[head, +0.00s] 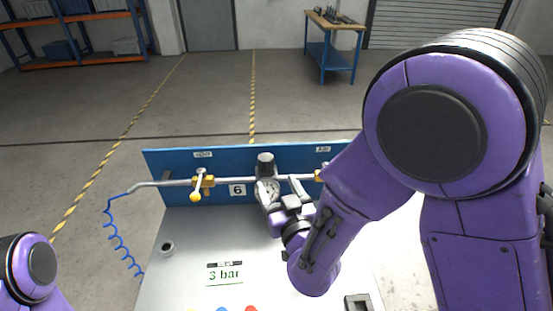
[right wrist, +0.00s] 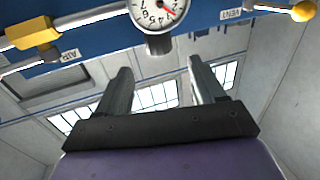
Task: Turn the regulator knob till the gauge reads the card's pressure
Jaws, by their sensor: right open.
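The regulator knob (head: 265,161) is a dark grey cylinder on top of the regulator, in the middle of the blue panel. It also shows in the right wrist view (right wrist: 159,44), just below the gauge. The round white gauge (head: 268,187) has a red needle; in the right wrist view (right wrist: 160,10) its top is cut off and I cannot tell the exact reading. The card (head: 224,274) reads 3 bar. My right gripper (right wrist: 157,76) is open and empty, its fingers pointing toward the knob, which lies beyond the fingertips. My left gripper is out of view.
A pipe runs along the blue panel (head: 222,156), with a yellow-handled valve (head: 199,189) left of the regulator. A blue coiled hose (head: 119,243) hangs at the left. The grey bench top (head: 190,240) has free room.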

